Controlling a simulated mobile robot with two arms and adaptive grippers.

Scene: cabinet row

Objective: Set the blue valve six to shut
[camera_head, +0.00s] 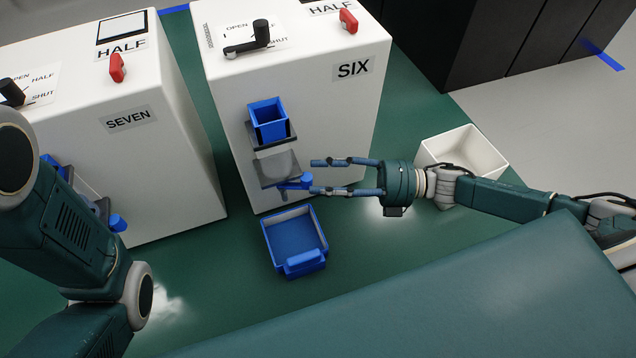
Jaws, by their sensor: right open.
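The white cabinet marked SIX (228,150) stands at the centre. On its front are a blue square hopper (268,112), a grey body below it, and a small blue valve lever (292,184) pointing right. My right gripper (313,176) comes from the right with its fingers spread. Its fingertips are close to the lever's knobbed end, which shows at the mouth of the fingers; I cannot tell whether they touch. On the cabinet's top, a black handle (248,45) sits on a plate reading OPEN and SHUT. My left arm shows at the left, its gripper out of view.
A blue bin (270,232) stands on the green floor below the valve. A white open box (496,148) is behind my right arm. Cabinet SEVEN (165,150) with similar blue parts stands at left. Dark cabinets (460,40) are at the back right.

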